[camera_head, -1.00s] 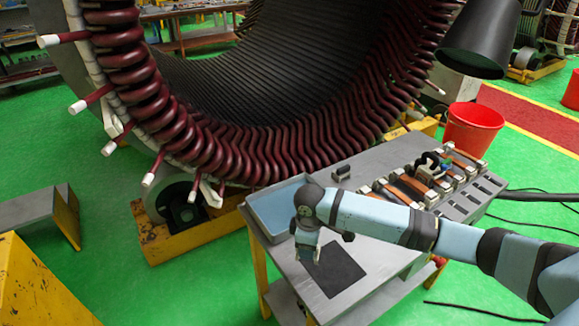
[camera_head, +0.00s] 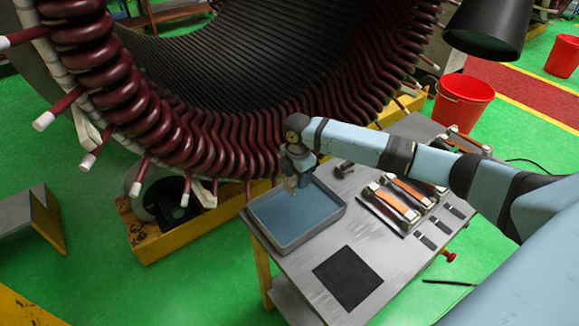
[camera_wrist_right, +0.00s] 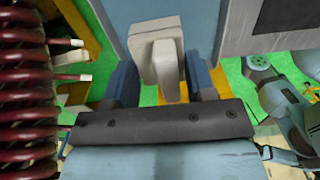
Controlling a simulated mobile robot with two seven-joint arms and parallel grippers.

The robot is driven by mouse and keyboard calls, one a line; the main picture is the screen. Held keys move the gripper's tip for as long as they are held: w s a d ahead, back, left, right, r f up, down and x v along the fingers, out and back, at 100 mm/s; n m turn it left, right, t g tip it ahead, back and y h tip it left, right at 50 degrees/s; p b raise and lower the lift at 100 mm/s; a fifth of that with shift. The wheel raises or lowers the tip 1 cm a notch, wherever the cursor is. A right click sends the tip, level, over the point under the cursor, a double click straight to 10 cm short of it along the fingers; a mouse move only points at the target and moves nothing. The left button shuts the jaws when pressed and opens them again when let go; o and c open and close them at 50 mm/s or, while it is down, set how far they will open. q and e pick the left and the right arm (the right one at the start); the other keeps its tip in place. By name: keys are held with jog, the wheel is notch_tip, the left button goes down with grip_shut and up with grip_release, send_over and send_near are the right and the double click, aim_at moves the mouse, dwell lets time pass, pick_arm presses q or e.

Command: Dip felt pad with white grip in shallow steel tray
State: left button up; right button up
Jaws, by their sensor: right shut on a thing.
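The shallow steel tray (camera_head: 338,217) sits at the left end of the grey table and has a flat blue inside. My right gripper (camera_head: 292,186) points down over the tray's far part. In the right wrist view my right gripper (camera_wrist_right: 162,72) is shut on the felt pad's white grip (camera_wrist_right: 160,58), a pale block between the blue fingers. In the head view the pad is very small at the fingertips, and I cannot tell whether it touches the tray's inside. The felt face is hidden. My left gripper is not in view.
A black square mat (camera_head: 347,277) lies on the table in front of the tray. Brown-and-white bars (camera_head: 392,203) lie in a rack to the right. The large stator with dark red coils (camera_head: 215,145) stands close behind the tray. A red bucket (camera_head: 462,103) stands beyond the table.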

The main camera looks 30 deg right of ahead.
jog(key=shift+s+f, duration=0.2)
jog(key=shift+f, duration=0.15)
jog(key=shift+s+f+b, duration=0.1)
jog(key=shift+f+b, duration=0.2)
jog(key=shift+b, duration=0.15)
notch_tip(320, 180, down, 9)
jog(key=b, duration=0.8)
jog(key=shift+f+b, duration=0.45)
jog(key=shift+b, duration=0.25)
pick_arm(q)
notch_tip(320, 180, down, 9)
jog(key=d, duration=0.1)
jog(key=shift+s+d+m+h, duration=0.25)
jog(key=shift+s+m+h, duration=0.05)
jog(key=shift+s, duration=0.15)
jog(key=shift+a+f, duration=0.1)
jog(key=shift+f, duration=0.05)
pick_arm(e)
jog(key=shift+r, duration=0.1)
